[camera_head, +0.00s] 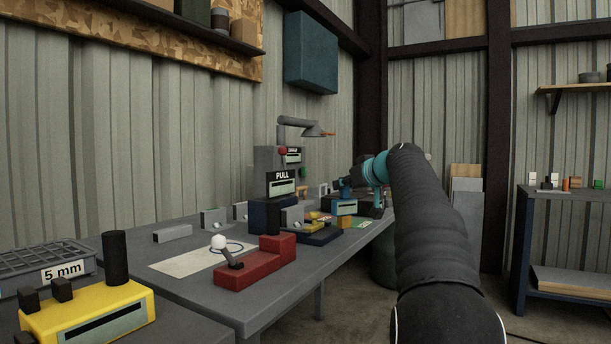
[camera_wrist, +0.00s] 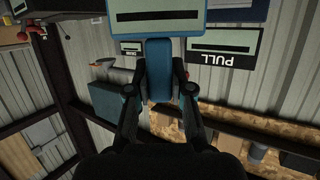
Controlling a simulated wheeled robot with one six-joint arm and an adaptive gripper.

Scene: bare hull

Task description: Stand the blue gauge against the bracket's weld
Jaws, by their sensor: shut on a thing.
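My gripper (camera_head: 346,188) is over the far part of the grey workbench. It is shut on the blue gauge, which has a pale face with a dark slot (camera_head: 345,208). In the wrist view the gauge's blue grip (camera_wrist: 158,62) sits between both fingers of my gripper (camera_wrist: 159,84), and its pale slotted face (camera_wrist: 160,14) is at the top edge. Small grey angled pieces stand on the bench, one left of the gauge (camera_head: 291,216) and another further left (camera_head: 213,220). I cannot tell which is the bracket, and no weld can be made out.
A red fixture (camera_head: 258,266) with a lever stands at the bench's near edge, beside a pale sheet (camera_head: 187,262). A PULL sign (camera_head: 282,184) stands behind. A yellow block (camera_head: 90,312) and 5 mm tray (camera_head: 45,262) are at lower left. A shelf unit (camera_head: 565,235) is at right.

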